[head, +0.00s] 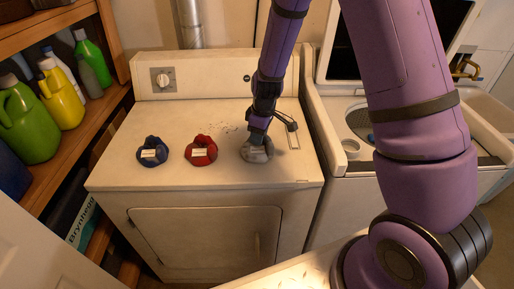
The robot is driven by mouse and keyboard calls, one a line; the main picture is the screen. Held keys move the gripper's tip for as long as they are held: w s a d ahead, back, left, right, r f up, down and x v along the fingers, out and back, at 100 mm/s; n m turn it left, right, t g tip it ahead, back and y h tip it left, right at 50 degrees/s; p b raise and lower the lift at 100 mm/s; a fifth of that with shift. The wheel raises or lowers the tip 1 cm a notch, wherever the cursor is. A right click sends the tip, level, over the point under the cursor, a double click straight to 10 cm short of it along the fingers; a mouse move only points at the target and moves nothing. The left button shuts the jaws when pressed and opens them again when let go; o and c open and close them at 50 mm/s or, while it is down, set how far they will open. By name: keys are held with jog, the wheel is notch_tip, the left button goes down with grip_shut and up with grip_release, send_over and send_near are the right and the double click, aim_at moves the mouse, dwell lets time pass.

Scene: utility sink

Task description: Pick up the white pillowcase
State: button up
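A crumpled greyish-white cloth (257,153), which looks like the white pillowcase, lies on top of the white dryer, right of its middle. A pale label-like patch may show on its front, but it is too small to read. My gripper (259,136) reaches down from above, with its tip at the upper part of this cloth. The fingertips are small and dark and partly overlap the cloth, so I cannot tell whether they are closed on it. The cloth still appears to rest on the dryer top.
A red bundle (201,151) and a blue bundle (152,152) lie left on the dryer top (180,115). A shelf (66,150) with green and yellow bottles stands at left. A washer (345,192) with an open lid stands right, behind my arm.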

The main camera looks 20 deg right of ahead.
jog(key=c, duration=0.5)
